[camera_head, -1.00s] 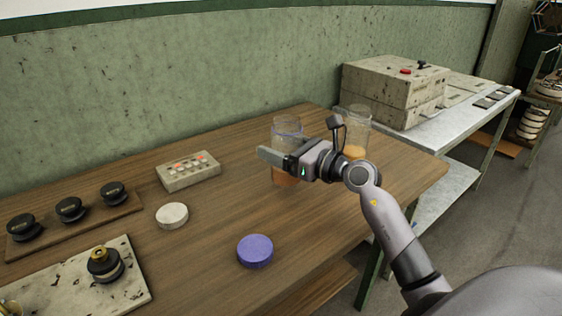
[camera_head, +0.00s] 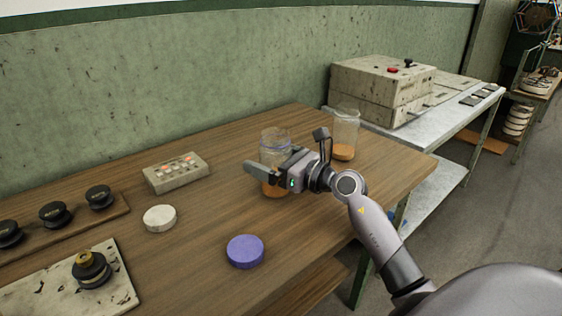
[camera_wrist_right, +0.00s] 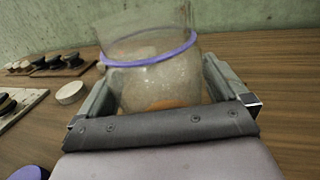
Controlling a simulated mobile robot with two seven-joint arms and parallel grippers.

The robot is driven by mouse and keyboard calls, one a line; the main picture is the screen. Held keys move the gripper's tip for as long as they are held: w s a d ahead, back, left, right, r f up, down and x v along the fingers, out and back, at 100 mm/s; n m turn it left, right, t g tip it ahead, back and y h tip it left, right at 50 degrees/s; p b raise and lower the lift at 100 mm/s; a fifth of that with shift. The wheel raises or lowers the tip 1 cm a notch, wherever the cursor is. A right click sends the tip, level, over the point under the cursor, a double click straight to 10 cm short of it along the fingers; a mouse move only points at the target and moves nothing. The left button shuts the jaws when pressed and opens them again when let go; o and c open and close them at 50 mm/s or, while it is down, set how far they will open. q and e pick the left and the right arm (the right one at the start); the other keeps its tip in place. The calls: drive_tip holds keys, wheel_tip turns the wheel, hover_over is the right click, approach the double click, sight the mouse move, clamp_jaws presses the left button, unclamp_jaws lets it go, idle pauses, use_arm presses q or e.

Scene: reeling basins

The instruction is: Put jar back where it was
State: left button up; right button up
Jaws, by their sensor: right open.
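A clear glass jar (camera_head: 275,140) with a purple ring round its neck and orange contents stands upright at the table's right part. My right gripper (camera_head: 260,170) is around its body. In the right wrist view the jar (camera_wrist_right: 150,75) is between the two spread fingers of the right gripper (camera_wrist_right: 160,85), below the purple ring. The fingers look open; a thin gap, if any, is hard to make out. The jar's bottom is hidden in the wrist view. My left gripper is not in view.
A second glass jar (camera_head: 345,130) with orange contents stands to the right, behind my right wrist. A purple lid (camera_head: 245,252), a white disc (camera_head: 160,218) and a button box (camera_head: 177,173) are on the wooden table (camera_head: 205,225). Between them the tabletop is clear.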

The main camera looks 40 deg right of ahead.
drive_tip(key=shift+s+d, duration=0.15)
drive_tip(key=shift+s, duration=0.1)
drive_tip(key=b+v, duration=0.1)
drive_tip(key=v, duration=0.9)
drive_tip(key=shift+s+d, duration=0.1)
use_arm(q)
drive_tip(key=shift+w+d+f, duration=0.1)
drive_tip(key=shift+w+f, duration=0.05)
use_arm(e)
drive_tip(key=shift+s+d+r, duration=0.1)
drive_tip(key=shift+s+d, duration=0.05)
drive_tip(key=shift+s, duration=0.4)
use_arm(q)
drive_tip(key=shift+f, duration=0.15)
